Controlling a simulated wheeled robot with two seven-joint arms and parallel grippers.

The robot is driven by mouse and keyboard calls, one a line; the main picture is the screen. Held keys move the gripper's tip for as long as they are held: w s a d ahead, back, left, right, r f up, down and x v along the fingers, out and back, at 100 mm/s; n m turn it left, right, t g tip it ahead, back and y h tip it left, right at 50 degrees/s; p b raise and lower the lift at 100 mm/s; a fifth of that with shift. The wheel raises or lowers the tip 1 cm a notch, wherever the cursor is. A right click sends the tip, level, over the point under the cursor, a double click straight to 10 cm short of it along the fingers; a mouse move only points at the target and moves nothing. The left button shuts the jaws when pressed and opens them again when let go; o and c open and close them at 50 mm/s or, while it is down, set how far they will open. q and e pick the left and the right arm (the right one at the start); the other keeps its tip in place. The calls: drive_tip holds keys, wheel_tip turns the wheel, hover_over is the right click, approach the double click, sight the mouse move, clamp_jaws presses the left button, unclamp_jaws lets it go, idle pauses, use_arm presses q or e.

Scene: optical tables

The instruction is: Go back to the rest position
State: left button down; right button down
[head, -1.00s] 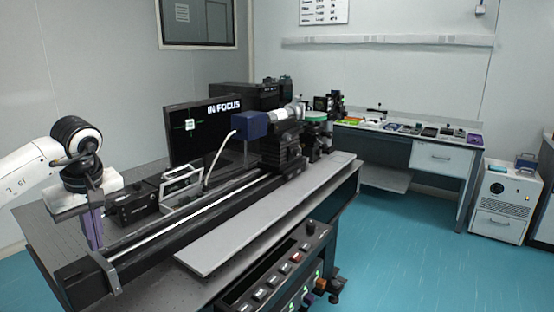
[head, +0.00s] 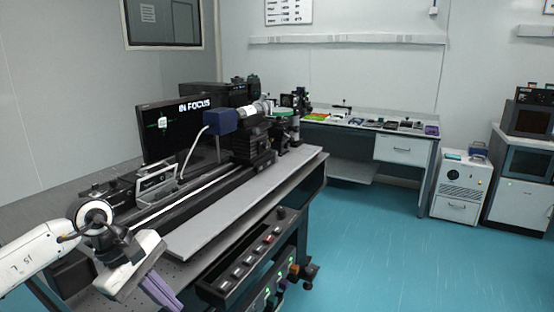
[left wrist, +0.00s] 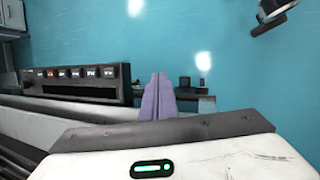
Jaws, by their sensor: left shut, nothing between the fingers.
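My left gripper (head: 158,290) is at the lower left of the head view, over the near end of the optical table (head: 187,298). Its purple fingers point down and to the right, and they are closed with nothing between them. In the left wrist view the two fingers (left wrist: 157,98) lie side by side, with the floor and the table's edge beyond. My right gripper is in neither view.
A long rail (head: 190,203) and a grey board (head: 240,207) run along the table. A monitor (head: 165,140) reads IN FOCUS. A control panel with several buttons (head: 255,255) is on the near side. Blue floor (head: 385,245) is free to the right.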

use_arm(q)
drive_tip(key=s+d+r+n+t+h, duration=0.15)
drive_tip(key=s+d+n+h, duration=0.25)
drive_tip(key=d+n+h, duration=0.55)
drive_tip(key=s+d+r+n+t+h, duration=0.1)
drive_tip(key=s+d+n+t+h, duration=0.15)
drive_tip(key=d+n, duration=0.75)
drive_tip(key=s+a+f+n+t+y, duration=0.1)
drive_tip(key=a+f+n+t+y, duration=0.3)
drive_tip(key=n, duration=0.5)
drive_tip(key=s+a+f+n+t+y, duration=0.1)
drive_tip(key=a+f+n+t+y, duration=0.15)
drive_tip(key=f+n, duration=0.55)
drive_tip(key=s+a+f+n+t+y, duration=0.1)
drive_tip(key=a+f+n+t+y, duration=0.2)
drive_tip(key=n, duration=0.7)
drive_tip(key=s+a+f+n+g+y, duration=0.2)
drive_tip(key=s+f+n+g, duration=0.1)
drive_tip(key=s+f+n, duration=0.2)
drive_tip(key=s+a+f+n+g+y, duration=0.2)
drive_tip(key=s+f+n, duration=0.3)
drive_tip(key=s+f, duration=0.4)
drive_tip(key=shift+s+f+g+y, duration=0.4)
drive_tip(key=shift+s+g, duration=0.35)
drive_tip(key=shift+s, duration=0.2)
